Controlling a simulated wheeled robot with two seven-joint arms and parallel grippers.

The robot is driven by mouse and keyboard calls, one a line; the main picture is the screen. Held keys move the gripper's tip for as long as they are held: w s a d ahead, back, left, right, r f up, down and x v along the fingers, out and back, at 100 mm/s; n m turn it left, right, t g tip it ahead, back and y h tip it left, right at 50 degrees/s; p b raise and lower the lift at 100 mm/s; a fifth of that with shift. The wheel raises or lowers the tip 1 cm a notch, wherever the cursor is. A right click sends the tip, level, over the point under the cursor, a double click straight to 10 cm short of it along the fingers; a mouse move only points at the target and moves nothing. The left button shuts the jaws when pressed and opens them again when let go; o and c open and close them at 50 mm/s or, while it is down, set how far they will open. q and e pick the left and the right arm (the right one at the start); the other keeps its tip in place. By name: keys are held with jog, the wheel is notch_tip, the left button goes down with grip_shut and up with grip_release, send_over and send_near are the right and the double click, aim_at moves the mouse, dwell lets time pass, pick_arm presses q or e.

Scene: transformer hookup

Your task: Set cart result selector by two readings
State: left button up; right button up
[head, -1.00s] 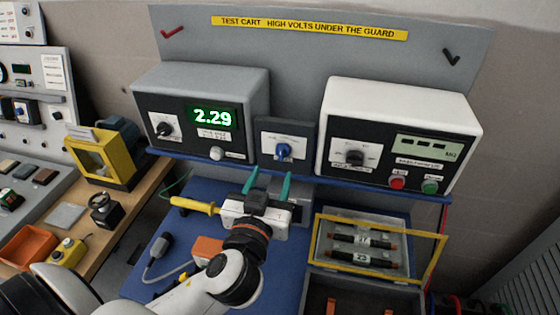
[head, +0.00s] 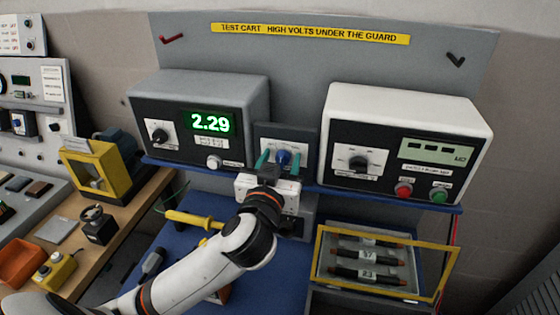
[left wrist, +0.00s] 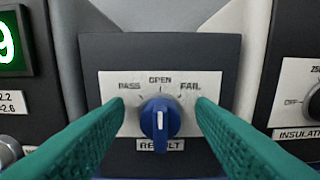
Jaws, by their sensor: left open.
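The result selector is a blue knob (left wrist: 160,118) on a white plate marked PASS, OPEN and FAIL, with RESULT below. In the left wrist view its white mark points down and its top sits below OPEN. It shows in the head view (head: 283,158) too. My left gripper (head: 281,160) is open, its green fingers either side of the knob and apart from it in the wrist view (left wrist: 168,105). The left meter (head: 200,122) reads 2.29 in green. The right insulation meter (head: 403,150) has a pale display (head: 438,152) showing dashes. My right gripper is out of view.
Red (head: 403,190) and green (head: 438,196) buttons sit under the right meter's display. A yellow-framed guard (head: 318,255) covers labelled dark parts at lower right. A yellow-handled probe (head: 190,219) lies on the blue cart top, left of my arm.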

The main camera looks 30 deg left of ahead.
pick_arm(q)
jog(key=c, duration=1)
jog(key=shift+o, duration=0.2)
jog(key=shift+m, duration=0.4)
jog(key=m+p, duration=0.2)
jog(key=m, duration=0.2)
jog(key=shift+d+r+p, duration=0.1)
jog(key=shift+d+p, duration=0.05)
jog(key=shift+p, duration=0.25)
jog(key=shift+d+m+p, duration=0.1)
jog(key=shift+m+p, duration=0.85)
jog(key=shift+m, duration=1.15)
jog(key=shift+f, duration=0.2)
jog(key=o, duration=1)
jog(key=shift+c, duration=0.2)
